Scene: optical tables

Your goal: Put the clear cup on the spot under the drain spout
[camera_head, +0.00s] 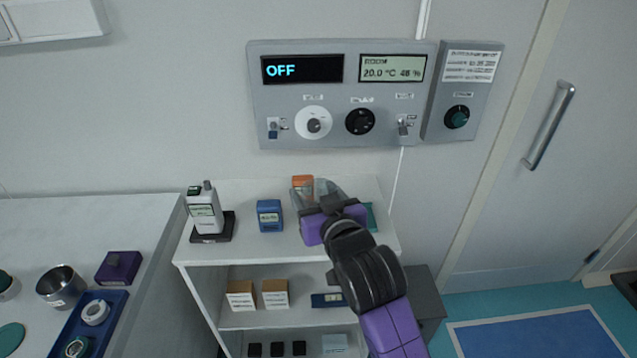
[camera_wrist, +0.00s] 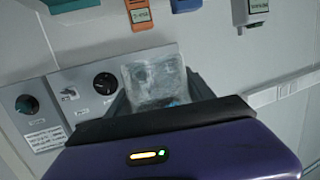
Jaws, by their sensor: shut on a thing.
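The clear cup (camera_head: 305,193) is at the end of my arm, over the top of the white shelf unit. In the wrist view the clear cup (camera_wrist: 157,76) sits between the two dark fingers of my gripper (camera_wrist: 160,92), which is shut on it. In the head view my gripper (camera_head: 318,200) is partly hidden by my own wrist. I cannot tell how high the cup is above the shelf top. I cannot make out a drain spout or a marked spot in either view.
A bottle-like device (camera_head: 204,212) on a dark base and a blue box (camera_head: 269,216) stand left on the shelf top. An orange item (camera_head: 302,182) is behind the cup. A wall control panel (camera_head: 340,95) is above. A side table (camera_head: 60,225) at left holds a metal cup (camera_head: 62,286).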

